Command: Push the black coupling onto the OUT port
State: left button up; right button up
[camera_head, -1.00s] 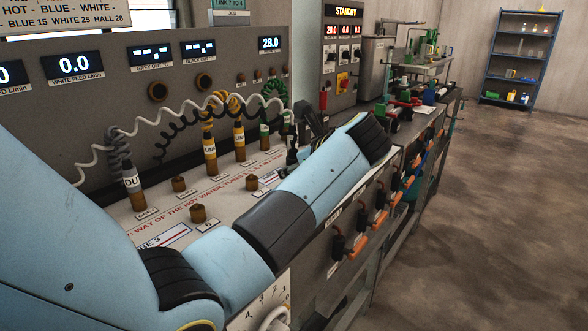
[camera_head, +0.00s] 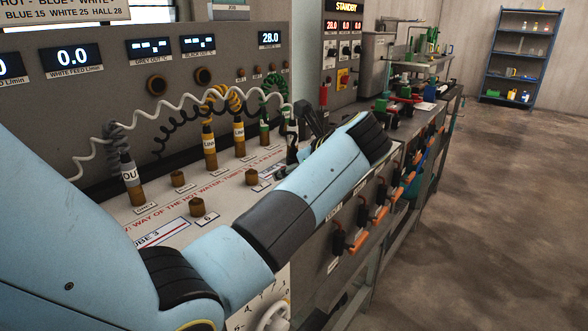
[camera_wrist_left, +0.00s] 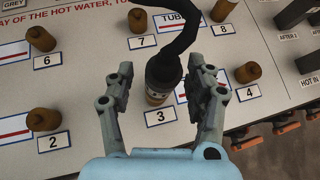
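In the left wrist view a black coupling (camera_wrist_left: 164,68) with a brown lower end and a thick black hose stands just above the label 3. I cannot tell whether it is seated on a port there. My left gripper (camera_wrist_left: 161,66) is open, with one finger on each side of the coupling and visible gaps. In the head view my left gripper (camera_head: 293,152) is mostly hidden behind my arm, and the black coupling cannot be made out. A grey coupling (camera_head: 130,172), its label reading OU, stands at the panel's left. The OUT port cannot be identified. My right gripper is not in view.
Bare brown ports (camera_wrist_left: 41,39) stand around the coupling, several close to the fingers. Yellow link couplings (camera_head: 209,146) and a green one (camera_head: 264,133) stand behind. A white coiled hose (camera_head: 180,108) spans the panel. Orange-handled valves (camera_head: 358,243) line the bench front.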

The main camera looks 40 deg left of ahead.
pick_arm(q)
jog(key=shift+d+r+p, duration=0.2)
jog(key=shift+r+p, duration=0.15)
jog(key=shift+r, duration=0.1)
notch_tip(320, 180, up, 5)
jog(key=d+p, duration=0.2)
jog(key=p, duration=0.1)
jog(key=shift+s+d+r, duration=0.15)
jog(key=shift+s+d, duration=0.15)
jog(key=shift+d, duration=0.1)
